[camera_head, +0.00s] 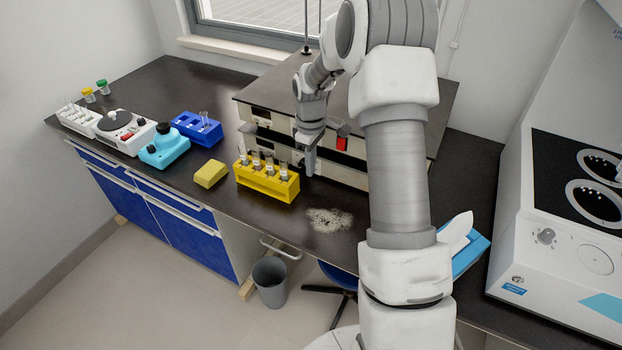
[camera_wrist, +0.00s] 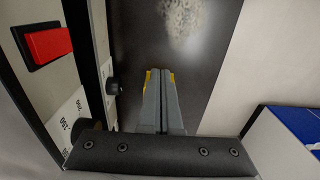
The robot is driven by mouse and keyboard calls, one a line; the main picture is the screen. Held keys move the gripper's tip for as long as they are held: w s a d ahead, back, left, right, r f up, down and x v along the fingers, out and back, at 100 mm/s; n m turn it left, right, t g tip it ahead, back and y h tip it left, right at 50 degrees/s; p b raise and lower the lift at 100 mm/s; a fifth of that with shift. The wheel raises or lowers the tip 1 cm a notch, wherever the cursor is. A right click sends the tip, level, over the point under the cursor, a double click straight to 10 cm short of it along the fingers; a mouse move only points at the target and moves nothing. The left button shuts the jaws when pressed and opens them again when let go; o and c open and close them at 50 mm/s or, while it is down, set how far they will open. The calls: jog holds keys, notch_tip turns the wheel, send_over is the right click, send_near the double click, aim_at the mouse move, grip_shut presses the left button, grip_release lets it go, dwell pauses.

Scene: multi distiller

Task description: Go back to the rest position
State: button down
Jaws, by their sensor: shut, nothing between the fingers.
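My gripper (camera_head: 309,170) is in front of the distiller, just right of the yellow rack, above the dark bench top. In the wrist view my gripper (camera_wrist: 164,72) shows its two fingers together with nothing between them. The distiller (camera_head: 345,150) has a dark top, a pale front with knobs, and a red switch (camera_head: 342,143). The red switch also shows close by on the left of the wrist view (camera_wrist: 48,43). A yellow rack (camera_head: 268,185) holds several tubes upright on the bench.
A pale spill (camera_head: 330,220) lies on the bench (camera_head: 225,215). A yellow sponge (camera_head: 210,174), a blue rack (camera_head: 196,129), a cyan device (camera_head: 164,147) and a white device (camera_head: 125,132) stand to the left. A large white machine (camera_head: 560,235) stands at the right.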

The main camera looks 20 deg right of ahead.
jog(key=shift+r, duration=1)
jog(key=s+a+r+m+t, duration=0.1)
jog(key=s+a+r, duration=0.1)
jog(key=s+r, duration=0.25)
jog(key=s+a+r+m+t+h, duration=0.1)
jog(key=s+a+r, duration=0.15)
jog(key=r, duration=0.35)
jog(key=s+a+r+m, duration=0.1)
jog(key=s+r, duration=0.3)
jog(key=r, duration=0.2)
jog(key=s+a+r+m+t, duration=0.1)
jog(key=s+a+r+m, duration=0.1)
jog(key=s, duration=0.7)
jog(key=s+a+r+m+t+y, duration=0.1)
jog(key=s+a+r+m+t, duration=0.1)
jog(key=s, duration=0.7)
jog(key=shift+a+r+m+t, duration=0.3)
jog(key=shift+a+m, duration=0.05)
jog(key=shift+m, duration=0.25)
